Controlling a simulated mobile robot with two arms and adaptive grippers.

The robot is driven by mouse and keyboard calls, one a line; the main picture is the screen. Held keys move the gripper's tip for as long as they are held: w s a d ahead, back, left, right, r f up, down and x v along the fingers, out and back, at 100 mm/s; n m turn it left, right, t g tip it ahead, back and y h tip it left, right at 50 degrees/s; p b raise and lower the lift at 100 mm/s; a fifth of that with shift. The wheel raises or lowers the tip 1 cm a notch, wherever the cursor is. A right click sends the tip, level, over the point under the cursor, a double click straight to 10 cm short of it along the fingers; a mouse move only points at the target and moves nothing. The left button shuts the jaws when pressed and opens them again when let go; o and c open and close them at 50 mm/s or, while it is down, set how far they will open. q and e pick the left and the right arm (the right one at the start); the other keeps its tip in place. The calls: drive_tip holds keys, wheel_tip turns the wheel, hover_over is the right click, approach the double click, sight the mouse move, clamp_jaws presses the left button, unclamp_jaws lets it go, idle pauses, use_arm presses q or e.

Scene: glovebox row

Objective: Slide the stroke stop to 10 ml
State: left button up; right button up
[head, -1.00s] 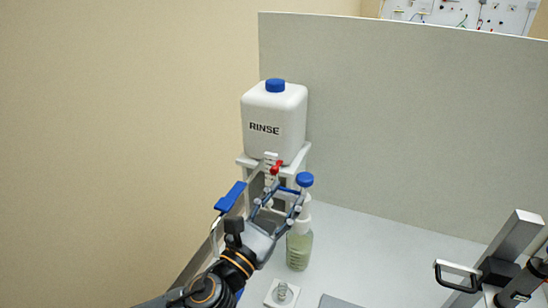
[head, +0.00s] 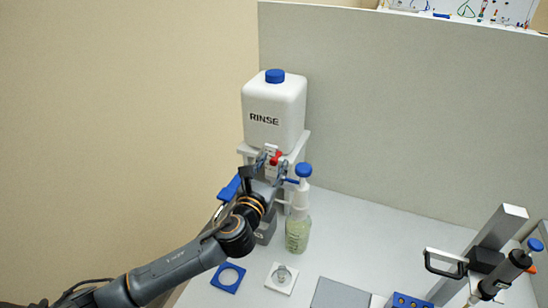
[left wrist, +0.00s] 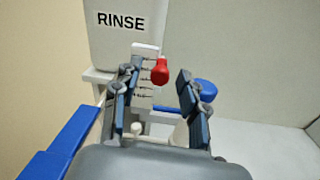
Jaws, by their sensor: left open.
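The stroke stop looks to be the small red knob (head: 276,157) on a white upright scale plate in front of the RINSE bottle. In the left wrist view the red knob (left wrist: 160,72) stands out at the right of the scale plate (left wrist: 144,96), whose figures are too small to read. My left gripper (head: 271,161) is open and empty in front of the plate. In the left wrist view its fingers (left wrist: 160,82) stand either side of the knob, with gaps to both. Whether the tips reach the knob's depth is unclear. My right gripper is out of view.
The white RINSE bottle (head: 274,108) sits on a stand behind. A blue lever (left wrist: 62,138) is close on the left. A pump bottle (head: 298,232) with a blue top is close on the right. A black-handled column (head: 500,235) stands far right; a grey panel (head: 400,110) closes the back.

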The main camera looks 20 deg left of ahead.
use_arm(q)
drive_tip(key=shift+w, duration=0.85)
drive_tip(key=shift+c, duration=0.5)
clamp_jaws()
wheel_tip(320, 180, down, 5)
drive_tip(key=b, duration=0.3)
drive_tip(key=shift+r, duration=0.1)
drive_tip(key=shift+o, duration=0.5)
unclamp_jaws()
